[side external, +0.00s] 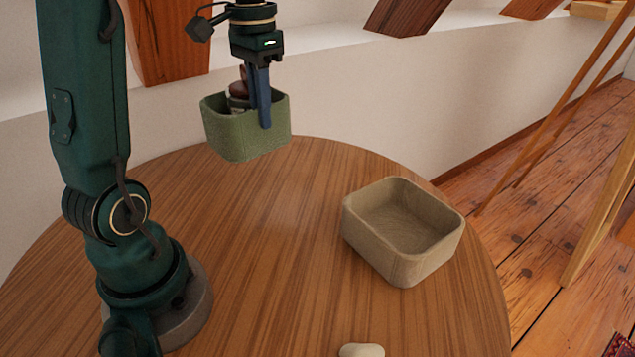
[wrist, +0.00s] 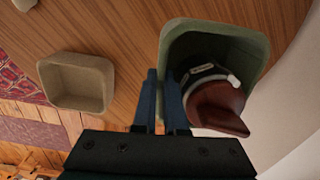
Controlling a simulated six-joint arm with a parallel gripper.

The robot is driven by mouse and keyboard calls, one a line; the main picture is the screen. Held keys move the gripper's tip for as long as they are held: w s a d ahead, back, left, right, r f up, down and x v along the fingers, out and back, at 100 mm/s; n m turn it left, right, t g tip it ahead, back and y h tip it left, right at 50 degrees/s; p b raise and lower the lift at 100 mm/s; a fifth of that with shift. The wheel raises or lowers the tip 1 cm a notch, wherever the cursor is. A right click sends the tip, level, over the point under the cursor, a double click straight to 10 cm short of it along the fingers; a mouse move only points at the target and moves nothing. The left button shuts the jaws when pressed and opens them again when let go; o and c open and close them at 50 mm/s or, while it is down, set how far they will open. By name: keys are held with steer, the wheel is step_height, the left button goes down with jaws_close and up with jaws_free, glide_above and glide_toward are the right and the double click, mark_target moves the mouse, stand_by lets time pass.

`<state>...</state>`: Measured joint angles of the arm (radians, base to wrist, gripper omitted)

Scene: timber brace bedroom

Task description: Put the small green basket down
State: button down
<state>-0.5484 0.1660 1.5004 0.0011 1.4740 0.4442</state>
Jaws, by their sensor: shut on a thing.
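The small green basket (side external: 243,138) hangs from my gripper (side external: 264,112), above the far part of the round wooden table. My gripper is shut on the basket's wall, with one finger outside it. The basket is roughly upright and looks clear of the table top. A brown and grey thing (wrist: 217,98) lies inside it, and its kind is hard to tell. In the wrist view the green basket (wrist: 212,32) is right of the fingers (wrist: 167,100).
An empty beige basket (side external: 402,228) stands on the table (side external: 270,240) at the right. A small pale object (side external: 361,350) lies at the front edge of the picture. The table's middle is bare. A white wall (side external: 370,110) stands close behind the table.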

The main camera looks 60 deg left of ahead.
steer(key=w+d+f+m, duration=0.1)
steer(key=w+d+m, duration=0.3)
steer(key=d+m, duration=0.6)
steer(key=w+d+f+m, duration=0.2)
steer(key=w+d+m, duration=0.3)
steer(key=d+m, duration=0.45)
steer(key=shift+s+d+f, duration=0.1)
steer(key=shift+f, duration=1.8)
steer(key=shift+d+f, duration=0.1)
steer(key=shift+f, duration=1.8)
steer(key=shift+f, duration=0.15)
